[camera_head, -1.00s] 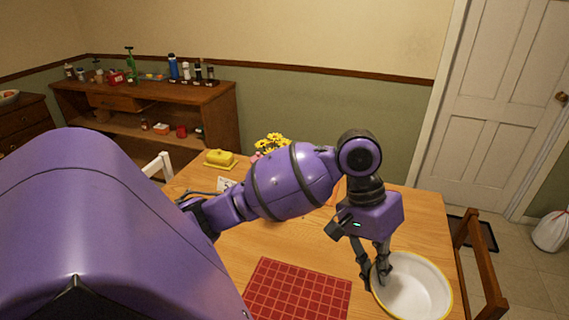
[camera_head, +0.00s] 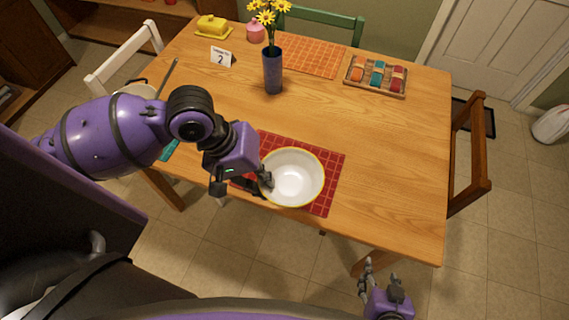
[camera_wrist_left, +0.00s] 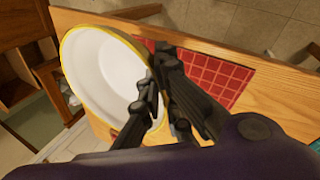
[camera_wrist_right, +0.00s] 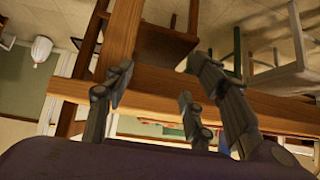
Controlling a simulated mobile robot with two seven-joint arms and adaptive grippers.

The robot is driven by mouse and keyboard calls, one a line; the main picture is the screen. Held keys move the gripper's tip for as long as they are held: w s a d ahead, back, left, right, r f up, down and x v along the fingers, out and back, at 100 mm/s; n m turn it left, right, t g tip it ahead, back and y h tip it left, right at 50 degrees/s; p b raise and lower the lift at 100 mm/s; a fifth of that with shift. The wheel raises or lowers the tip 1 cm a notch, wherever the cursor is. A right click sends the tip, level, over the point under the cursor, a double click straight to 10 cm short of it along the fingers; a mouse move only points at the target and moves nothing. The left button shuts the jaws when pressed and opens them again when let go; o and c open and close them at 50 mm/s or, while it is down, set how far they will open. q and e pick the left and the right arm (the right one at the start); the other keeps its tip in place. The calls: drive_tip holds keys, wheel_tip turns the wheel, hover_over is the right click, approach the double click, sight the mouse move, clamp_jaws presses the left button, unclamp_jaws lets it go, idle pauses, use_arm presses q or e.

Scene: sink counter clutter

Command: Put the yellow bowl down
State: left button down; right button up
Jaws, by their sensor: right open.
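The yellow bowl (camera_head: 296,176), white inside with a yellow rim, is over the red checked placemat (camera_head: 329,190) near the table's front edge. My left gripper (camera_head: 263,183) is shut on the bowl's left rim, with a finger inside the bowl. In the left wrist view, the bowl (camera_wrist_left: 98,68) shows beside the fingers and overlaps the red mat (camera_wrist_left: 213,78). I cannot tell whether its base touches the mat. My right gripper (camera_head: 366,268) is open and empty, low in front of the table; its fingers also show in the right wrist view (camera_wrist_right: 160,75).
A blue vase (camera_head: 272,72) with yellow flowers, a number card (camera_head: 221,57), a yellow butter dish (camera_head: 213,26) and a wooden tray (camera_head: 375,92) stand farther back. An orange placemat (camera_head: 315,58) lies at the back. The table's right part is clear. A brown chair (camera_head: 470,160) stands at right.

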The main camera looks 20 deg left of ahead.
use_arm(q)
drive_tip(key=shift+s+d+f, duration=0.1)
drive_tip(key=shift+s+f, duration=0.2)
drive_tip(key=shift+f, duration=0.05)
drive_tip(key=w+a+f, duration=0.1)
drive_tip(key=w+f, duration=0.2)
drive_tip(key=w, duration=0.1)
drive_tip(key=w+a+f, duration=0.1)
drive_tip(key=w+f, duration=0.2)
drive_tip(key=w, duration=0.1)
drive_tip(key=w+a+f+b, duration=0.1)
drive_tip(key=w+a+f, duration=0.1)
drive_tip(key=w+f, duration=0.1)
drive_tip(key=shift+w+f, duration=0.2)
drive_tip(key=shift+w, duration=0.55)
drive_tip(key=shift+w+a+f, duration=0.1)
drive_tip(key=shift+w+f, duration=0.1)
drive_tip(key=shift+f, duration=1.5)
use_arm(e)
drive_tip(key=shift+s+d+f, duration=0.25)
drive_tip(key=shift+s+f, duration=0.3)
drive_tip(key=shift+f, duration=0.25)
use_arm(q)
drive_tip(key=shift+f, duration=0.2)
drive_tip(key=c, duration=2)
unclamp_jaws()
use_arm(e)
drive_tip(key=shift+s+f, duration=0.1)
drive_tip(key=shift+s, duration=0.1)
